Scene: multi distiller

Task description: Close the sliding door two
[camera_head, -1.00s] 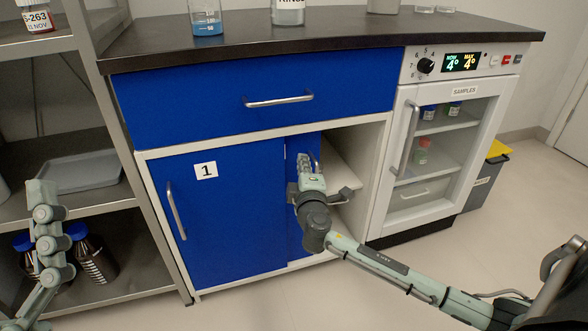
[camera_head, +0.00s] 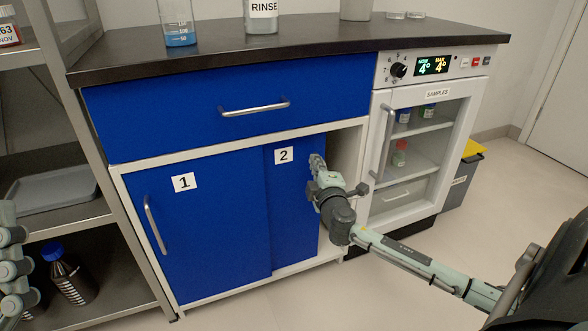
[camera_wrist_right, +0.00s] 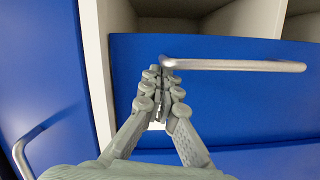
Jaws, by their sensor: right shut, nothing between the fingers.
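Sliding door two (camera_head: 292,215) is a blue panel with a "2" label in the head view. It stands right of door one (camera_head: 200,225), and an opening remains at its right side. My right gripper (camera_head: 317,162) is at door two's right edge, its fingers shut and empty. In the right wrist view, the shut fingertips (camera_wrist_right: 162,78) are at one end of door two's silver bar handle (camera_wrist_right: 235,65); whether they touch it I cannot tell. Part of my left gripper (camera_head: 14,255) shows at the left edge, cut off by the frame.
The open compartment (camera_head: 345,160) lies right of door two. A white sample fridge (camera_head: 375,215) stands beside it. A blue drawer (camera_head: 170,120) with a bar handle is above the doors. A metal shelf rack (camera_head: 130,235) is at the left. Floor in front is clear.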

